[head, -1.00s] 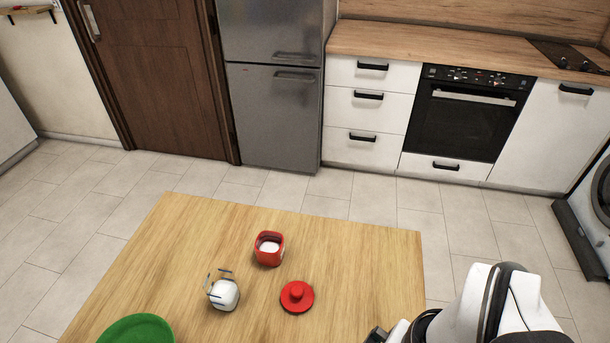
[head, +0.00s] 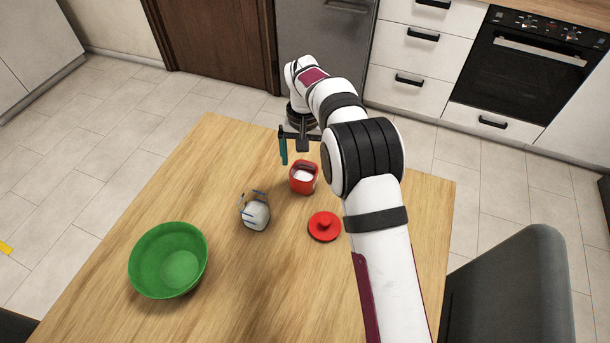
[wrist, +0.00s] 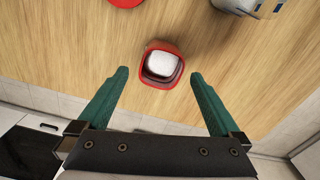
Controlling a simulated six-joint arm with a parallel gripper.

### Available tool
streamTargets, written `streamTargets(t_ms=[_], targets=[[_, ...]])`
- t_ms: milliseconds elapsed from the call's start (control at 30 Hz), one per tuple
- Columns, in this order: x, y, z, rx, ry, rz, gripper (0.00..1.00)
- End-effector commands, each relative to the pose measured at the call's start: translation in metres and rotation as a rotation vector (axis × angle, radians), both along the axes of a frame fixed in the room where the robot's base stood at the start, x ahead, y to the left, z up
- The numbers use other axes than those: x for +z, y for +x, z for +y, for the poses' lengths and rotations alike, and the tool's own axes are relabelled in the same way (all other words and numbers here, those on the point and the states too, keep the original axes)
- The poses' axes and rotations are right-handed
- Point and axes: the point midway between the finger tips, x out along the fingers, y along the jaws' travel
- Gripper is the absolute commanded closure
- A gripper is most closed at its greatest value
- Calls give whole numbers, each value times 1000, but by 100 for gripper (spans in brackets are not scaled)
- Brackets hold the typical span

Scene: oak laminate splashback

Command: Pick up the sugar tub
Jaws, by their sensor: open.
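The sugar tub (head: 304,179) is a small red open container with white contents, standing upright near the far edge of the wooden table. It also shows in the wrist view (wrist: 175,83), just beyond the fingertips and roughly centred between them. Its red lid (head: 324,226) with a knob lies apart on the table, nearer the camera. My gripper (head: 293,152) is above the far side of the tub. In the wrist view its two green fingers (wrist: 158,74) are spread wide, open and empty. Whether the fingertips are at the tub's height cannot be told.
A white and grey item with blue-dark prongs (head: 255,212) stands left of the lid. A green bowl (head: 169,260) sits at the table's left. A grey chair (head: 508,285) is at the right. The table's front middle is clear.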

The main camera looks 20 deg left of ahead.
Motion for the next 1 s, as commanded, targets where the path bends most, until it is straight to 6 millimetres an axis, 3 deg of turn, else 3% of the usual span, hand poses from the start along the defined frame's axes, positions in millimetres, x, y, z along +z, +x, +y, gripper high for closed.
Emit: streamTargets(t_ms=[367, 633, 1000], targets=[[-61, 4, 4, -2, 1, 2, 0], [-66, 4, 4, -2, 2, -1, 2], [-65, 4, 4, -2, 2, -1, 68]])
